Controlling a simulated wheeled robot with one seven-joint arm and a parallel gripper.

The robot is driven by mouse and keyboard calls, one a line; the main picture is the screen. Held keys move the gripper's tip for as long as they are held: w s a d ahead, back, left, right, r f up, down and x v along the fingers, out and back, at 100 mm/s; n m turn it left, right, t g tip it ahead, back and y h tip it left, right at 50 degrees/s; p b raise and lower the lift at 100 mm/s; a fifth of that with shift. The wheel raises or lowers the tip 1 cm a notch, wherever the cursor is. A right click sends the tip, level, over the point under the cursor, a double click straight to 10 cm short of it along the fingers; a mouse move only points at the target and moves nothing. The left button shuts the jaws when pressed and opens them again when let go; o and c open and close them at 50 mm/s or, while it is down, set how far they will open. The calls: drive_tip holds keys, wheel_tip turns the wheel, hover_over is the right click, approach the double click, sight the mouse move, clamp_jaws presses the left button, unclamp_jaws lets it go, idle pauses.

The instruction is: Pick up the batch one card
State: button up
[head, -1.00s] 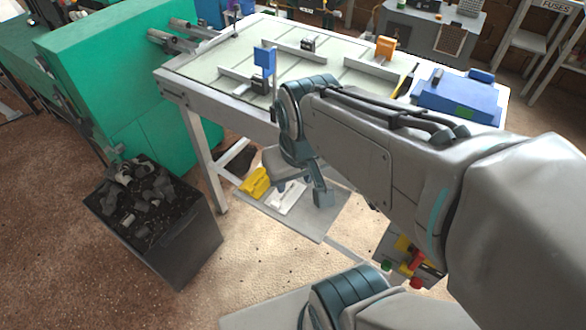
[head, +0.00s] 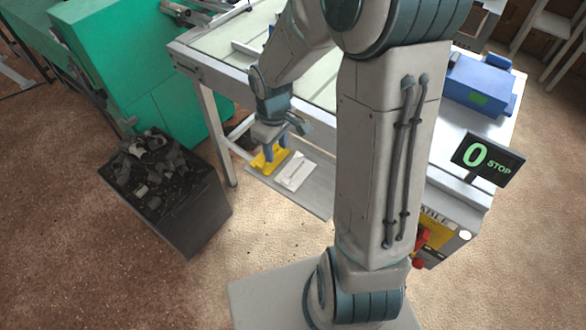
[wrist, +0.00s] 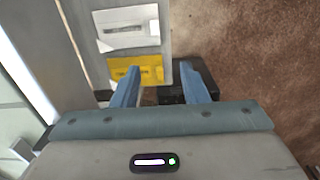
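No lettering that marks a batch one card can be read in either view. A yellow flat piece (head: 265,161) and a white flat piece (head: 296,172) lie side by side on the low grey shelf under the table. In the wrist view the white piece (wrist: 125,28) has a grey strip across it, and the yellow piece (wrist: 148,68) lies nearer to me. My gripper (head: 283,152) points down over the yellow piece. Its two blue fingers (wrist: 160,72) are apart with nothing held between them. The left finger covers part of the yellow piece in the wrist view.
The table (head: 205,70) stands above the shelf (head: 318,198), with a leg to its left. A black bin (head: 180,215) of scraps stands left. A display reading "0 STOP" (head: 488,160) is at right. Brown floor is open in front.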

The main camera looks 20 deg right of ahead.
hover_over(282, 178)
drive_tip(key=a, duration=0.1)
wheel_tip(282, 178, down, 8)
drive_tip(key=shift+f, duration=0.1)
drive_tip(key=f, duration=0.2)
drive_tip(key=d+f, duration=0.1)
drive_tip(key=f, duration=0.1)
drive_tip(key=shift+f, duration=0.6)
clamp_jaws()
